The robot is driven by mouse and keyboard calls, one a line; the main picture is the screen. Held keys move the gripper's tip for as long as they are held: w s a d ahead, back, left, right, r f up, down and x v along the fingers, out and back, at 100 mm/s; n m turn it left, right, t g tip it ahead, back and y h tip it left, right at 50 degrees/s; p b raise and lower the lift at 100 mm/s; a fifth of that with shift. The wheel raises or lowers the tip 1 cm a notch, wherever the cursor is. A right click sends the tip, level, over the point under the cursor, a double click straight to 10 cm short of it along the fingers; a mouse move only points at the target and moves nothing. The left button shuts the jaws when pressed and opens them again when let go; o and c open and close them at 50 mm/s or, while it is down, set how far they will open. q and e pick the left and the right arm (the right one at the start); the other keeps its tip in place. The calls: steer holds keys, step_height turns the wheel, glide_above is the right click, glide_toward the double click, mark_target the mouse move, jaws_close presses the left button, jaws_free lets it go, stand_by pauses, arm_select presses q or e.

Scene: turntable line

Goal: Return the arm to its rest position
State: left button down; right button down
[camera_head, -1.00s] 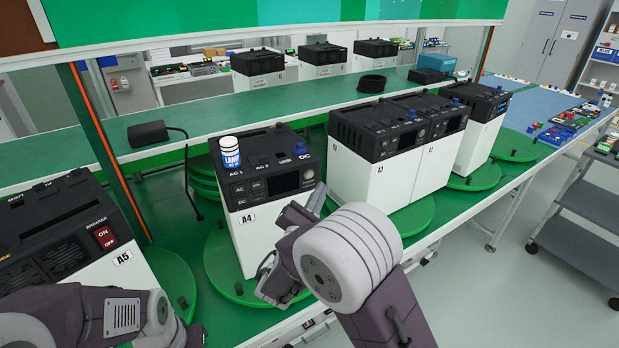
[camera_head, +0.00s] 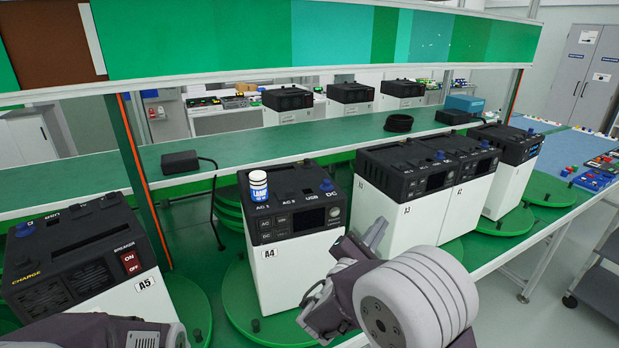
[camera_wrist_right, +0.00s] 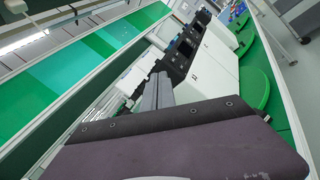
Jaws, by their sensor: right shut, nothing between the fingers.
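My right gripper (camera_head: 376,232) is shut and empty, held in front of the right side of the white-and-black unit A4 (camera_head: 296,270). Its closed fingers also show in the right wrist view (camera_wrist_right: 158,90), pointing toward the row of units. My right arm comes in from the bottom right and its pale rounded joint covers part of the scene. Only a part of my left arm shows at the bottom left, in front of unit A5 (camera_head: 90,265); its gripper is not visible.
A white-and-blue can (camera_head: 258,187) stands on top of A4. More units, including A3 (camera_head: 400,205), stand on green turntables (camera_head: 500,222) to the right. A black adapter (camera_head: 180,162) and a coiled cable (camera_head: 398,123) lie on the raised green shelf. A grey cart (camera_head: 600,268) stands at right.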

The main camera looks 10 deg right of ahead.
steer(key=s+d+f+m+g+h, duration=0.2)
steer(key=s+d+f+m+g, duration=0.2)
steer(key=s+d+m+g, duration=0.7)
steer(key=s+d+f+m+g+y, duration=0.1)
steer(key=s+d+f+g+y, duration=0.35)
steer(key=s+f, duration=0.6)
steer(key=s+a+f+m+g+y, duration=0.1)
steer(key=s+a+f+m+y, duration=0.15)
steer(key=a+f, duration=0.2)
steer(key=s+a+f+m+y, duration=0.2)
steer(key=s+a+f+y, duration=0.15)
steer(key=a, duration=0.25)
steer(key=w+a+f+m+t+y, duration=0.1)
steer(key=w+a+m+t+y, duration=0.1)
steer(key=w+a, duration=0.4)
steer(key=shift+a+m+t+y, duration=0.35)
steer(key=shift+a+m+y, duration=0.4)
steer(key=shift+a+y, duration=0.6)
steer(key=shift+f, duration=0.1)
